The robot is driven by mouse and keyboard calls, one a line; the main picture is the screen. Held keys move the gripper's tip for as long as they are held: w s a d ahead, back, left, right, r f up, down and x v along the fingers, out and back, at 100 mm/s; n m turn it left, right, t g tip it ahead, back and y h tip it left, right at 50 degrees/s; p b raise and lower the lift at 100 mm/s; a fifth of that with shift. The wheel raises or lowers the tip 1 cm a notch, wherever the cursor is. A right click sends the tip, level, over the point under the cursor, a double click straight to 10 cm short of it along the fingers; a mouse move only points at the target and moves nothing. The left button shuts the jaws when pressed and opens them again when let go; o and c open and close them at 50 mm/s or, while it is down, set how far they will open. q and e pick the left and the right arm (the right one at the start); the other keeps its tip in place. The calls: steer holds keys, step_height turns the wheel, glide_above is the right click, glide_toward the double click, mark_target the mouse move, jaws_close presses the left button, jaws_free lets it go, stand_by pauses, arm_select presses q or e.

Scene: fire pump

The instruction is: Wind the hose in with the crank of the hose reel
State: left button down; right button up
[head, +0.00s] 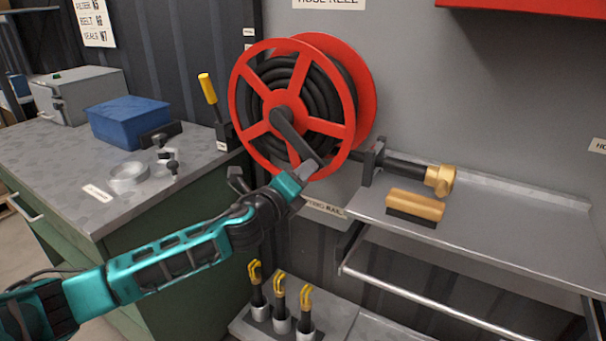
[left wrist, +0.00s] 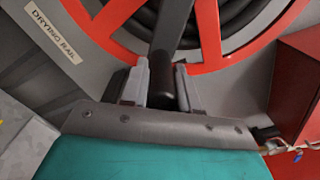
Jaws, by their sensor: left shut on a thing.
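The red hose reel (head: 236,98) hangs on the wall with black hose (head: 318,82) coiled on it. Its dark crank (head: 294,134) runs from the hub down to the right across the front. My left gripper (head: 307,170) is at the crank's outer end, at the reel's lower rim. In the left wrist view my left gripper (left wrist: 162,88) is shut on the dark crank handle (left wrist: 163,101), with one finger on each side. The fingers partly hide the handle. A black nozzle with a brass tip (head: 441,180) lies right of the reel. My right gripper is not in view.
A grey shelf (head: 520,225) at the right carries a wooden brush (head: 415,205). The workbench (head: 60,160) at the left holds a blue bin (head: 128,122) and a metal ring. Several yellow-hooked fittings (head: 280,290) stand below. A red cabinet (head: 530,6) is at upper right.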

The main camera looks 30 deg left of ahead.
arm_select(q)
steer(key=c, duration=0.8)
jaws_free()
steer(key=shift+a+f, duration=0.1)
steer(key=shift+c, duration=0.2)
steer(key=s+a+b, duration=0.1)
steer(key=s, duration=1.1)
steer(key=shift+s, duration=0.4)
steer(key=shift+f, duration=0.1)
